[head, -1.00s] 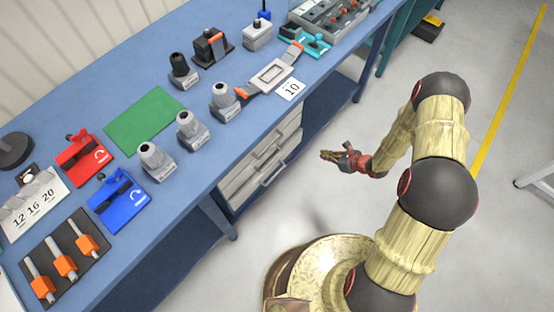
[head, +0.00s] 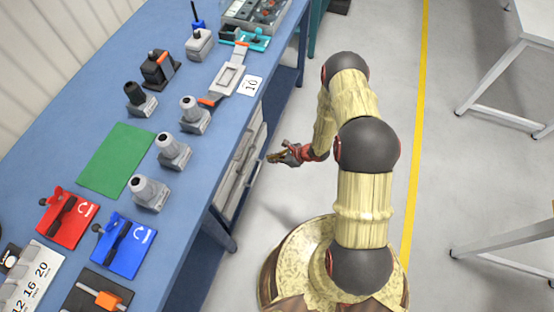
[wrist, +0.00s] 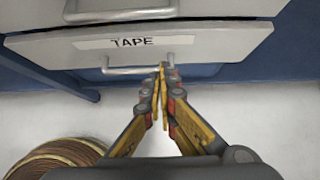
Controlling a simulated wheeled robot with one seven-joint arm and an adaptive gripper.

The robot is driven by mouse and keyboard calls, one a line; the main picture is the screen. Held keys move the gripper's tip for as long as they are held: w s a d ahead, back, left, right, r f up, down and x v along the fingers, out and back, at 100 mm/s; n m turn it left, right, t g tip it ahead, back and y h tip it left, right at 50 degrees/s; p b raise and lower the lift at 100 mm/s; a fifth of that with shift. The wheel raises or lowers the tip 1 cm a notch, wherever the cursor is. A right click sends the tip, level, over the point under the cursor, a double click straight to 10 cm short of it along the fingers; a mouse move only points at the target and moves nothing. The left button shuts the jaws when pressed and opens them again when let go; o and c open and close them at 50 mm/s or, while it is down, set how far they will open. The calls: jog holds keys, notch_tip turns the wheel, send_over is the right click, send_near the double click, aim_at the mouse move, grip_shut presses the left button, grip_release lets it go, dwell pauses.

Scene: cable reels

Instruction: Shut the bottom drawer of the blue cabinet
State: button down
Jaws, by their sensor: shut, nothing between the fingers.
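The bottom drawer (head: 238,196) is a light grey front under the blue workbench-like cabinet (head: 190,222). In the wrist view this drawer (wrist: 215,45) carries a TAPE label and a metal bar handle. Its front stands out somewhat past the drawer above, so it looks slightly open. My gripper (head: 270,158) is beside the drawer fronts in the head view. In the wrist view its closed fingertips (wrist: 162,68) are at the right end of the handle (wrist: 125,70), with nothing held. I cannot tell whether they touch it.
Another grey drawer (wrist: 235,7) with its own handle is above. The bench top holds grey tool holders, a green mat (head: 117,160) and red and blue fixtures. Open grey floor (head: 280,110) lies right of the cabinet. White-legged tables (head: 505,75) stand at the far right.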

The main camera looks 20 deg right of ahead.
aim_at(260, 164)
jog(key=shift+w+a+f+b, duration=0.25)
jog(key=shift+w+a+f, duration=0.15)
jog(key=shift+w+a, duration=0.35)
jog(key=shift+w+a+f+b, duration=0.35)
jog(key=shift+w+a, duration=0.25)
jog(key=shift+a, duration=0.3)
jog(key=shift+w+a+f+b, duration=0.2)
jog(key=shift+w+a+f, duration=0.25)
jog(key=shift+w+a, duration=0.3)
jog(key=shift+s+a, duration=0.1)
jog(key=shift+a, duration=0.05)
jog(key=shift+w+a+b, duration=0.45)
jog(key=shift+w+a, duration=0.4)
jog(key=shift+a, duration=0.2)
